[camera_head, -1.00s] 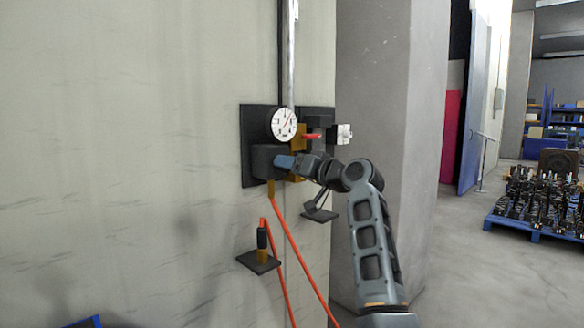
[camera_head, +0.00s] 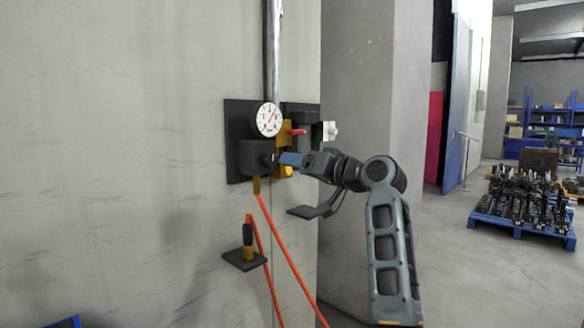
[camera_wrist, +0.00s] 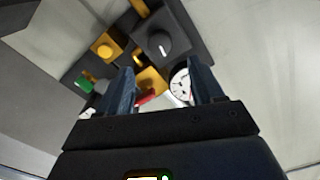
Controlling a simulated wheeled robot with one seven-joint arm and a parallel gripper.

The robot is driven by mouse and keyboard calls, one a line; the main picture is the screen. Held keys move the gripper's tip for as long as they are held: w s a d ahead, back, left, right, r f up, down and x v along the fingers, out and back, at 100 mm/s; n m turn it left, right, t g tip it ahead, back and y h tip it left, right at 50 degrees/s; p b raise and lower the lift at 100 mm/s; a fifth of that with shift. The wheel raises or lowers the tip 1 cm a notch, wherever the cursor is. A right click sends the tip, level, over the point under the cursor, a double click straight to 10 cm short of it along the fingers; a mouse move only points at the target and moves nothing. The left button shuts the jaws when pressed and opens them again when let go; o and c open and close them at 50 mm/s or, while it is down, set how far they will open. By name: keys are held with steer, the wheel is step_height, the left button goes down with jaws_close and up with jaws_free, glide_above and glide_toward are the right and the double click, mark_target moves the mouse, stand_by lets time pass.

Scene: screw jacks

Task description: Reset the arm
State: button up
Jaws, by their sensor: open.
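My gripper (camera_head: 289,159) is at the wall panel, to the right of a dark box (camera_head: 252,157) with a small knob; a narrow gap shows between them. In the wrist view my gripper (camera_wrist: 165,88) has its two fingers apart with nothing held between them. The dark box with its round knob (camera_wrist: 160,45) lies beyond the fingertips there. The white gauge (camera_head: 269,119) is above the box and partly hidden by a finger in the wrist view. My arm is bent and reaches left toward the panel.
A red lever (camera_head: 297,132) and a yellow block (camera_head: 283,140) sit close to my gripper. Orange hoses (camera_head: 284,248) hang below. A small shelf (camera_head: 243,261) holds a dark-handled fitting. A blue pallet (camera_head: 520,228) of dark parts stands right; the floor before it is clear.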

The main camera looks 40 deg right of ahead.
stand_by(0.5)
steer(key=s+a+f+g+h, duration=0.1)
steer(key=s+a+f, duration=0.2)
steer(key=f, duration=0.5)
steer(key=s+a+f+m+h, duration=0.1)
steer(key=s+a+f, duration=0.25)
steer(key=f, duration=0.45)
steer(key=s+a+f+g+h, duration=0.1)
steer(key=s+a+f, duration=0.2)
steer(key=f, duration=0.6)
steer(key=s+a+f+n+g, duration=0.1)
steer(key=s+a+f, duration=0.4)
steer(key=s, duration=0.3)
steer(key=s+a+f, duration=0.5)
steer(key=s, duration=0.2)
steer(key=s+a+r+n, duration=0.1)
steer(key=s+a+r, duration=0.1)
steer(key=s, duration=0.6)
steer(key=s+a+r+n+y, duration=0.1)
steer(key=s+a, duration=0.3)
steer(key=s, duration=0.4)
steer(key=s+a+r+n+y, duration=0.1)
steer(key=s+a+r+n, duration=0.1)
steer(key=s, duration=0.6)
steer(key=shift+s+a+r+n, duration=0.3)
steer(key=shift+a+r+n, duration=0.1)
steer(key=shift+a, duration=0.5)
